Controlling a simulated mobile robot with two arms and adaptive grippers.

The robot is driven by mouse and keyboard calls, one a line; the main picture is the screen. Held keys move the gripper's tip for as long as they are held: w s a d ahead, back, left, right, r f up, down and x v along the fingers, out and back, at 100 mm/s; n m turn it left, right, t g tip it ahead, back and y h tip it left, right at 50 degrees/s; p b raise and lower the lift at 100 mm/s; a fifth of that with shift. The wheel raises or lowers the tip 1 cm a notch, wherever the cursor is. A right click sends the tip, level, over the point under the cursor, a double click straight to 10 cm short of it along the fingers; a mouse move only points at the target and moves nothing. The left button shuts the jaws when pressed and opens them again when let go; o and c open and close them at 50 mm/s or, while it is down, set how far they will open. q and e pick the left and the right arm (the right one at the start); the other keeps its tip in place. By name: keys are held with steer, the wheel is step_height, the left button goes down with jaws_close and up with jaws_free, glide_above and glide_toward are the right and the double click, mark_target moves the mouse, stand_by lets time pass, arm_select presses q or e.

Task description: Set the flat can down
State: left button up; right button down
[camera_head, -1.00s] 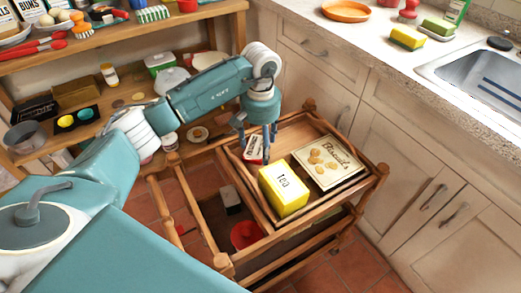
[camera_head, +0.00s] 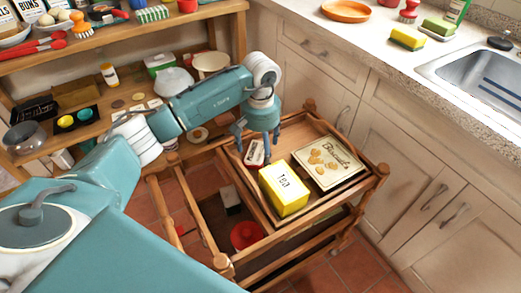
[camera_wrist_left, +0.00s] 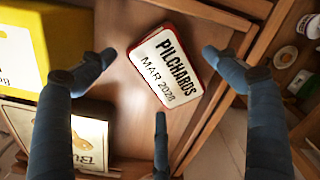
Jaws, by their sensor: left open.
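The flat can (camera_head: 254,153), white-topped with a red edge and the words PILCHARDS and MAR 2028, lies on the wooden trolley's top tray (camera_head: 295,130). It also shows in the left wrist view (camera_wrist_left: 167,67), lying flat on the wood near the tray's edge. My left gripper (camera_head: 257,150) is just above it, fingers spread; in the left wrist view its fingers (camera_wrist_left: 160,85) stand apart around the can with gaps, and none visibly grips it. My right gripper is not in view.
A yellow box (camera_head: 285,188) and a Biscuits tin (camera_head: 330,162) share the tray with the can. A red pot (camera_head: 246,235) is on the lower shelf. The counter with a sink (camera_head: 485,75) is to the right, loaded wooden shelves (camera_head: 110,115) to the left.

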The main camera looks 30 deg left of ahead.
mark_target(261, 153)
arm_select(q)
step_height(261, 153, up, 12)
steer(key=shift+p, duration=0.35)
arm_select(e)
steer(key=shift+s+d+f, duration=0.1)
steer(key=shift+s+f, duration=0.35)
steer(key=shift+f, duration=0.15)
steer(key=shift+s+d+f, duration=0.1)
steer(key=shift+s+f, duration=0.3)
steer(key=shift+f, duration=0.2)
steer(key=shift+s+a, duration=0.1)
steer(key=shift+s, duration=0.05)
